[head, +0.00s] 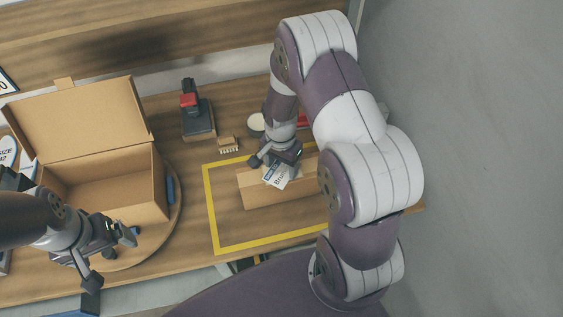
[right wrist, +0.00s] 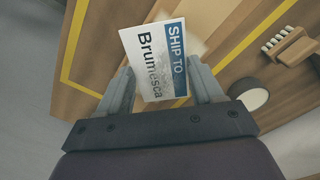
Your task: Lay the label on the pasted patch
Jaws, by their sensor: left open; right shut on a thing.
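The label (right wrist: 150,65), white with a blue "SHIP TO" band and the word "Brunesca", is between the fingers of my right gripper (right wrist: 160,84). In the head view the label (head: 280,177) shows over a closed brown carton (head: 255,193) inside the yellow outline. My right gripper (head: 275,160) is shut on it. In the right wrist view a paler patch (right wrist: 197,43) shows on the carton beside the label, partly hidden by it. I cannot tell whether the label touches the carton. My left gripper (head: 110,257) is open and empty in front of the open box.
An open cardboard box (head: 110,190) stands on a round wooden turntable (head: 176,205) at the left. My right arm hides the table's right side.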

